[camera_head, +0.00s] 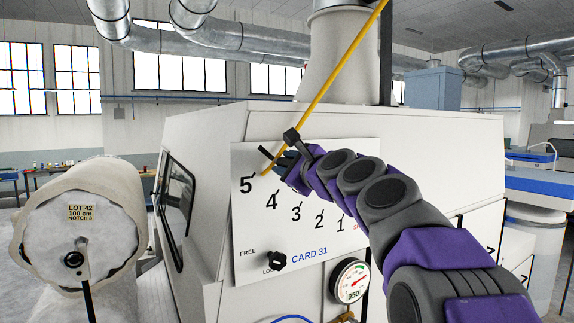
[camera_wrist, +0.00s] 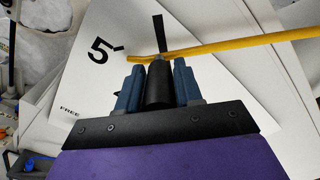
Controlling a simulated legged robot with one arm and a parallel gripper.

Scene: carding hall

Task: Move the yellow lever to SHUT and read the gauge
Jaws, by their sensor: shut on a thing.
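The yellow lever (camera_head: 330,80) is a long thin rod slanting from the top of the head view down to the numeral 5 on the white plate (camera_head: 250,215). In the wrist view the lever (camera_wrist: 240,46) crosses beyond my fingertips. My gripper (camera_head: 284,160) is at the lever's lower end; in the wrist view its blue fingers (camera_wrist: 158,82) are shut on a black cylindrical grip (camera_wrist: 158,88) that meets the lever. A red letter S shows past 1; my arm hides the rest. The round gauge (camera_head: 350,281) below has a white face and coloured marks; I cannot read its needle surely.
A black knob (camera_head: 277,261) sits between FREE and a partly hidden LO label, near CARD 31. A large roll tagged LOT 42 (camera_head: 85,235) stands at left. A blue table (camera_head: 535,183) is at right. The machine's white casing (camera_head: 425,140) fills the middle.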

